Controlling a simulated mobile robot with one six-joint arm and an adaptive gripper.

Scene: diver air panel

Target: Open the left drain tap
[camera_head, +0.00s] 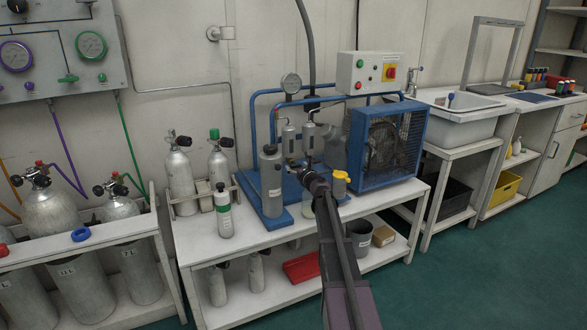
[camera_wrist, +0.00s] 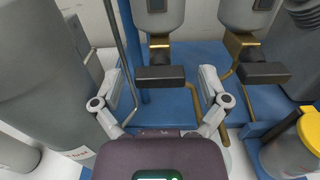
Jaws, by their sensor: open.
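The left drain tap (camera_wrist: 160,76) has a flat black handle lying crosswise under a brass fitting, below a grey cylindrical housing. The right drain tap (camera_wrist: 262,74) looks alike, beside it in the wrist view. My gripper (camera_wrist: 160,88) is open and empty. Its two fingers stand on either side of the left tap's handle in the picture; I see no contact, and the remaining distance is hard to judge. In the head view my gripper (camera_head: 310,178) is at the compressor stand below the two grey housings (camera_head: 299,137). The taps are too small and covered to make out there.
A large grey cylinder (camera_wrist: 45,70) stands close on the left in the wrist view. A yellow-capped container (camera_wrist: 292,155) is low on the right. A thin grey tube (camera_wrist: 120,50) rises beside my left finger. The blue base plate (camera_wrist: 180,105) lies below the taps.

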